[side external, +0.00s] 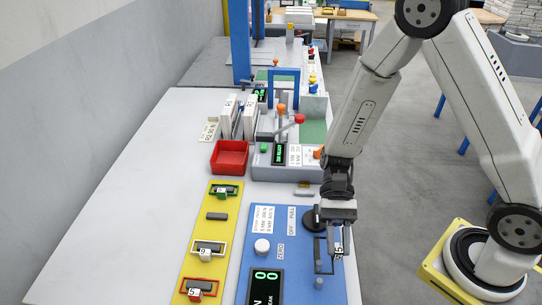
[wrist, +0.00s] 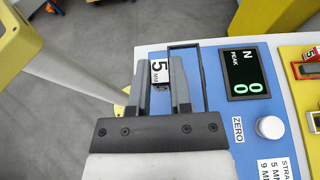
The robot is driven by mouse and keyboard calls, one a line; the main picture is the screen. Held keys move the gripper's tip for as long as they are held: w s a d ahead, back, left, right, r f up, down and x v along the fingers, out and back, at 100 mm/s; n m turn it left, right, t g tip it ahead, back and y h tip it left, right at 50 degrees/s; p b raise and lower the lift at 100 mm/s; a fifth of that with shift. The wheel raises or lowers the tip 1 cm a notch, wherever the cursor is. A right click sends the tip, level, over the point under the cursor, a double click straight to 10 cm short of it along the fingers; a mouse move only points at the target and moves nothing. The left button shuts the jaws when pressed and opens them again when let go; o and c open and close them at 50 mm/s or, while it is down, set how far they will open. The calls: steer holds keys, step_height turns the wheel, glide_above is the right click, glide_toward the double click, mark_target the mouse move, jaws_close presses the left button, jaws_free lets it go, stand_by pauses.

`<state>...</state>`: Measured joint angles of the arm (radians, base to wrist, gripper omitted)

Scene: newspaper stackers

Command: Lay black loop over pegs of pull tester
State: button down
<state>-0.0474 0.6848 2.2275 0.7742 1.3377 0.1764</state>
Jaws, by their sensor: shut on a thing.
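The black loop (wrist: 185,45) is a thin rectangular frame with a white "5 MM" tag (wrist: 160,71). My gripper (wrist: 165,80) is shut on the loop at its tagged part. In the side view my gripper (side external: 329,255) points down over the right part of the blue pull tester (side external: 262,240), with the loop (side external: 317,252) hanging at its fingers. A short grey peg (side external: 319,283) stands on the tester just in front of the loop. I cannot tell whether the loop touches it. Any other peg is hidden by the gripper or unclear.
The tester carries a display (side external: 266,287) reading 00, a white ZERO knob (side external: 262,246) and a black round knob (side external: 310,217). A red tray (side external: 230,157) stands behind. The left bench is clear.

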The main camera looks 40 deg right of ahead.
steer(key=shift+f, duration=0.1)
steer(key=shift+f, duration=2.6)
steer(key=shift+f, duration=1.6)
steer(key=shift+c, duration=2.3)
jaws_free()
steer(key=shift+v, duration=3.95)
steer(key=shift+f, duration=0.1)
